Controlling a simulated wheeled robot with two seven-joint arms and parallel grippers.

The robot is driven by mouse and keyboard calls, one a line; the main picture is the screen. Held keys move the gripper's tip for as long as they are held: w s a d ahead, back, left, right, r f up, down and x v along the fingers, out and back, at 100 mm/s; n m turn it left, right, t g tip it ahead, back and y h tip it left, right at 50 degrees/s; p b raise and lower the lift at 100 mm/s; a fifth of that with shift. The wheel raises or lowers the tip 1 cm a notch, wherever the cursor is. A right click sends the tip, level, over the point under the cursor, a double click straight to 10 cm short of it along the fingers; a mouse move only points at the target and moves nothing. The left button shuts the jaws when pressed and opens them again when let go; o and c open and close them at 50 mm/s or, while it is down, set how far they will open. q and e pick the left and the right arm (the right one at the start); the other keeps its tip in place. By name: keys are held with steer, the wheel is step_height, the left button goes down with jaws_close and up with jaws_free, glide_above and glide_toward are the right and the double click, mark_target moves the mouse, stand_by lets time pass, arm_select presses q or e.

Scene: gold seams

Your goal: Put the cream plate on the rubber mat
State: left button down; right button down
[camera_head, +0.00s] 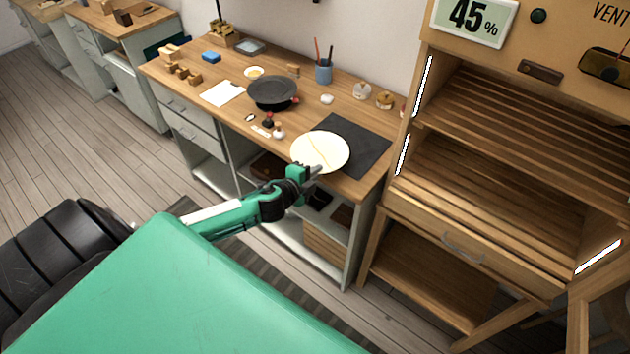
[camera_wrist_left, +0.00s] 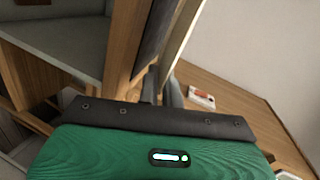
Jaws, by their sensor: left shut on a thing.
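The cream plate (camera_head: 320,151), with a thin gold seam, is in the head view over the front of the workbench. My left gripper (camera_head: 314,169) is shut on its near rim. The dark rubber mat (camera_head: 363,143) lies flat on the bench; the plate covers part of its left side in the picture. I cannot tell whether the plate touches the mat. In the left wrist view my left gripper's fingers (camera_wrist_left: 164,93) show in part, with a pale edge-on strip, seemingly the plate (camera_wrist_left: 182,38), between them. My right gripper is not in view.
A black bowl (camera_head: 272,93) stands left of the plate, with small bottles and tools near it. A blue cup (camera_head: 323,72) with brushes and small jars (camera_head: 385,100) stand at the back. A wooden cabinet (camera_head: 480,190) rises right of the bench.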

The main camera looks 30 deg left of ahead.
arm_select(q)
step_height(320, 180, down, 4)
steer(key=shift+r, duration=0.15)
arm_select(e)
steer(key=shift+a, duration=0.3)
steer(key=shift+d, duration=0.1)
arm_select(q)
steer(key=shift+f+b, duration=0.4)
steer(key=shift+f, duration=0.05)
steer(key=c, duration=2)
jaws_free()
steer(key=shift+f, duration=0.1)
steer(key=o, duration=0.4)
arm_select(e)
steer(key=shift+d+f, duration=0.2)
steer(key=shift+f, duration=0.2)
arm_select(q)
steer(key=shift+r, duration=0.2)
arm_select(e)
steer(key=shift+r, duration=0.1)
